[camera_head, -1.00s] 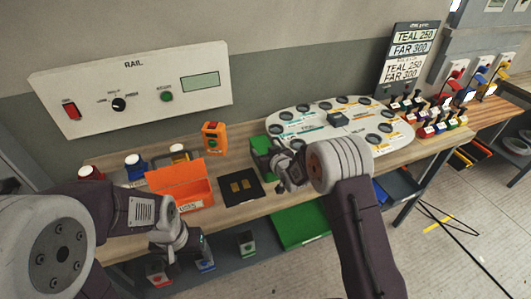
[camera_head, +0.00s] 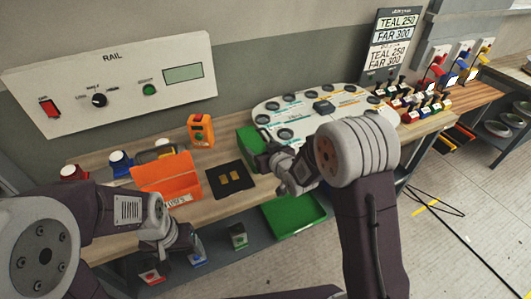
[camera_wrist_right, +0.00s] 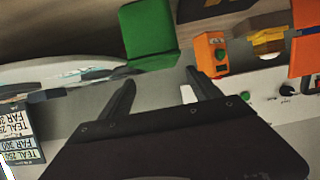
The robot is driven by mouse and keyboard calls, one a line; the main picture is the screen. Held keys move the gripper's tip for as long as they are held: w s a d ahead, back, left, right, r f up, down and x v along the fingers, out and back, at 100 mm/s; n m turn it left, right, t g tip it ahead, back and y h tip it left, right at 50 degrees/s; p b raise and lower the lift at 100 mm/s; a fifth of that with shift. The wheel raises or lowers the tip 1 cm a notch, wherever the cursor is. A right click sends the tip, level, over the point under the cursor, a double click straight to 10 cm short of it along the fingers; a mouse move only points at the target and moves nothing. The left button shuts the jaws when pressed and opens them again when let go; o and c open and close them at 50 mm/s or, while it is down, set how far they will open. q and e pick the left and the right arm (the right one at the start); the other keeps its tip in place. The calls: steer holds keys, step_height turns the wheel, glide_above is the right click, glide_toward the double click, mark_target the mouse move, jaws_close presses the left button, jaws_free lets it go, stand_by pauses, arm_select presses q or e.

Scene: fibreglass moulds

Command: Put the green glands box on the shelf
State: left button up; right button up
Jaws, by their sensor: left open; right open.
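The green box (camera_head: 247,139) stands on the bench, left of the white oval board, partly hidden behind my right gripper. In the right wrist view it is a green block (camera_wrist_right: 150,32) beyond the fingers and apart from them. My right gripper (camera_head: 265,162) is just in front of the box; its two fingers are spread with nothing between them in the wrist view (camera_wrist_right: 160,92). My left gripper (camera_head: 162,243) is open, low at the bench's front edge, its fingertips unclear. The lower shelf (camera_head: 218,262) runs under the bench and carries a green tray (camera_head: 292,214).
An open orange box (camera_head: 165,178), a black pad (camera_head: 231,179) and an orange device (camera_head: 201,130) are near the green box. The white oval board (camera_head: 320,112) is to the right. Small red, blue and green-marked items (camera_head: 238,236) stand on the lower shelf.

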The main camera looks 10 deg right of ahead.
steer(key=s+d+f+m+g+h, duration=0.1)
steer(key=s+d+f+g, duration=0.1)
steer(key=s, duration=0.7)
steer(key=s+d+f+m+g+h, duration=0.1)
steer(key=s+d+f+g, duration=0.2)
steer(key=s, duration=0.6)
steer(key=s+d+f+m+g+h, duration=0.1)
steer(key=s+d+f+g+h, duration=0.1)
steer(key=s+d+g, duration=0.4)
steer(key=s, duration=0.4)
steer(key=shift+d+f+m, duration=0.15)
steer(key=shift+m, duration=0.25)
steer(key=shift+o, duration=0.2)
steer(key=shift+s+g, duration=0.4)
steer(key=shift+w, duration=0.1)
steer(key=shift+w, duration=0.1)
